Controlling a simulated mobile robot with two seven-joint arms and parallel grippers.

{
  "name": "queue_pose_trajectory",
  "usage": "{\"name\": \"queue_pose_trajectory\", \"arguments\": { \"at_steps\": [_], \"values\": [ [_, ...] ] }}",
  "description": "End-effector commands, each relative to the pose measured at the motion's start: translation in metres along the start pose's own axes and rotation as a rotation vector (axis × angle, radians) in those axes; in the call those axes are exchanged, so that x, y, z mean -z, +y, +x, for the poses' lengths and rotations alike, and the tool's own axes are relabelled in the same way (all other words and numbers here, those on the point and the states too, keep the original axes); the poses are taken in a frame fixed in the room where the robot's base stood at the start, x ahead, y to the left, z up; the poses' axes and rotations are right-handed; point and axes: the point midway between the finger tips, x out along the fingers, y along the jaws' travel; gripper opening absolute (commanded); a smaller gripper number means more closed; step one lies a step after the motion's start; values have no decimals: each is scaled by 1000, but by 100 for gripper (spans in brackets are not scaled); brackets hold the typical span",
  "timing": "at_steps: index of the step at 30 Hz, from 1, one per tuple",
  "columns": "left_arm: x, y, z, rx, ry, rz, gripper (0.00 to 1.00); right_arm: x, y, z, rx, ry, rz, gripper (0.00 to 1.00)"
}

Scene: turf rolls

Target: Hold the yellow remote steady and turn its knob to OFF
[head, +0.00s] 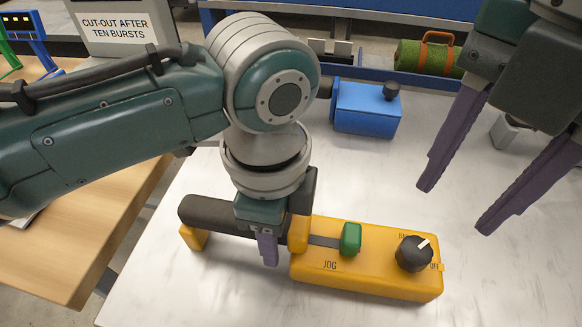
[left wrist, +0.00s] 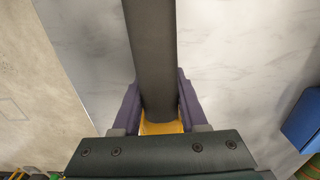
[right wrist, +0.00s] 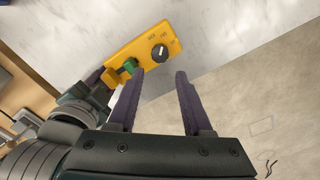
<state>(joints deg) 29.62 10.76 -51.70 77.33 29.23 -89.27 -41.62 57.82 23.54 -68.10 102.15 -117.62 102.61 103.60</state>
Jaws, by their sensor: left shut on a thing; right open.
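The yellow remote (head: 345,276) lies on the white marbled table, with a dark grip at its left end and a green JOG switch (head: 350,239). Its black knob (head: 414,254) is at the right end; the white pointer aims up and right, between an upper label, partly hidden, and OFF. My left gripper (head: 268,250) is shut around the dark grip (left wrist: 152,60). My right gripper (head: 456,209) is open and empty, above and to the right of the knob. In the right wrist view the knob (right wrist: 160,53) shows just beyond the gap between its fingertips.
A blue box (head: 366,110) with a dark knob stands behind the remote. A green turf roll (head: 425,58) with an orange handle is further back. The table is clear in front of the right gripper.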

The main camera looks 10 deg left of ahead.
Motion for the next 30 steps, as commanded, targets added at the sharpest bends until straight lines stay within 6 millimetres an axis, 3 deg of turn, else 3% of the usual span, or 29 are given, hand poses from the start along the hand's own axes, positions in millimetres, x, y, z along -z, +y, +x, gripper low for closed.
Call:
{"name": "queue_pose_trajectory", "arguments": {
  "at_steps": [1, 9, 21, 27, 30],
  "values": [
    [0, 0, 0, 0, 0, 0, 31, 0, 0, 0, 0, 0, 0, 50],
    [0, 0, 0, 0, 0, 0, 1, 0, 0, 0, 0, 0, 0, 50],
    [0, 0, 0, 0, 0, 0, 0, 0, 0, 0, 0, 0, 0, 50],
    [0, 0, 0, 0, 0, 0, 0, 0, 0, 0, 0, 0, 0, 71],
    [0, 0, 0, 0, 0, 0, 0, 0, 0, 0, 0, 0, -8, 71]
  ]
}}
